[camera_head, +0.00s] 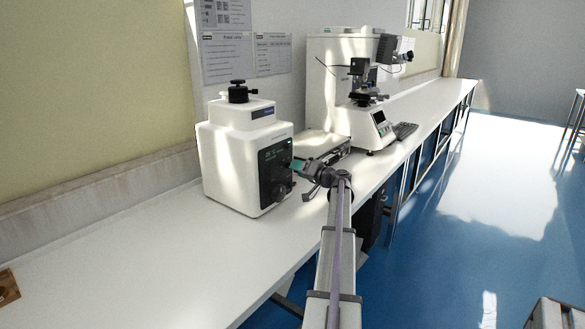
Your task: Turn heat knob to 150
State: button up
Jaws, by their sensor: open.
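A white box-shaped machine (228,165) stands on the bench, with a black knob on its top. Its dark front panel (273,164) faces right and carries faint green markings, too small to read. A dark knob (281,190) sits low on this panel. I cannot read its setting or tell whether it is the heat knob. My gripper (303,179) is open, just right of the panel at about the height of the lower knob. It looks empty. I cannot tell whether a finger touches the panel or knob, and my gripper may hide part of the panel edge.
A brown object (8,287) lies at the left edge.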

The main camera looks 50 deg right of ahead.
jog(key=w, duration=0.4)
jog(key=c, duration=0.9)
